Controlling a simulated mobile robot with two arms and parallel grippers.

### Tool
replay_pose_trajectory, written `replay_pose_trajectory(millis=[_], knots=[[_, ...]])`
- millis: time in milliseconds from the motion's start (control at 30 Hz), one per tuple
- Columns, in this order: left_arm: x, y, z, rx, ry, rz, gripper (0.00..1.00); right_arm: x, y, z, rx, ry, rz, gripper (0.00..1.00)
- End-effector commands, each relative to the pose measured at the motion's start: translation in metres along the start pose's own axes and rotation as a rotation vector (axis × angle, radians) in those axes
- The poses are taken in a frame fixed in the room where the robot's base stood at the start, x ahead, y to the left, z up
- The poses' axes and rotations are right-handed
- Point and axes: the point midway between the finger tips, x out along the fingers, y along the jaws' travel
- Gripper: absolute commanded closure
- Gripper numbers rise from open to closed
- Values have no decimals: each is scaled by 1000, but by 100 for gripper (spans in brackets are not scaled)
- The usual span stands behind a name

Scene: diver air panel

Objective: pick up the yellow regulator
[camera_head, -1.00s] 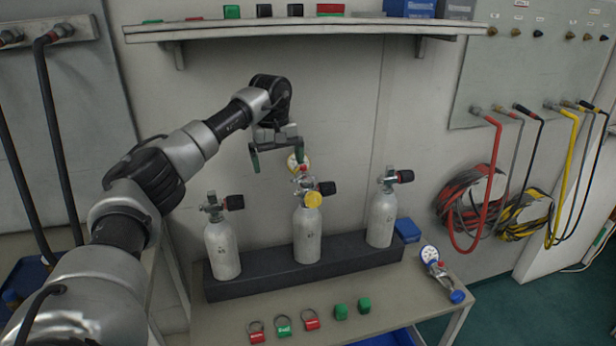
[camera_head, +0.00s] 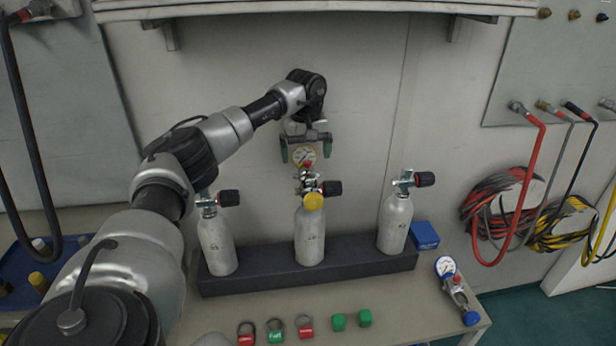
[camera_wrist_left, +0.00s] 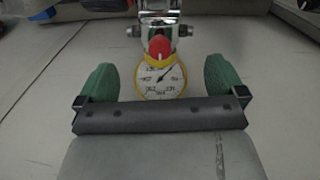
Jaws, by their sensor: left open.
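The yellow regulator (camera_head: 314,200) is on the valve of the middle grey cylinder (camera_head: 310,236). It has a yellow round cap and a yellow-rimmed gauge above it, which also shows in the left wrist view (camera_wrist_left: 160,80) with a red knob behind. My left gripper (camera_head: 306,155) is at the gauge, above the middle cylinder. Its green-tipped fingers are open, one on each side of the gauge, with gaps visible in the wrist view. My right gripper is not in view.
Two more cylinders stand left (camera_head: 217,246) and right (camera_head: 395,224) in a dark rack (camera_head: 350,263). A blue-capped regulator (camera_head: 456,290) lies on the table at right. Several tags and green caps (camera_head: 339,322) lie in front. A shelf (camera_head: 330,9) runs above.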

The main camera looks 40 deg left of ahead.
Motion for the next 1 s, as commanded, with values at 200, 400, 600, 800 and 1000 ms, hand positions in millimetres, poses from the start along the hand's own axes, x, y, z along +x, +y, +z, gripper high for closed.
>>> replay_pose_trajectory(millis=[200,400,600,800,1000], knots=[[30,2,-7,-1,-4,-4,1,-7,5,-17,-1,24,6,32],[50,2,-7,1,-1,-1,1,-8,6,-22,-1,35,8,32],[51,2,-7,1,-1,0,1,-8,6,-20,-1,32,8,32],[51,2,-7,1,-1,0,27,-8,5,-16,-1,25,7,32],[51,2,-7,1,-1,0,58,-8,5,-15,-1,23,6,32]])
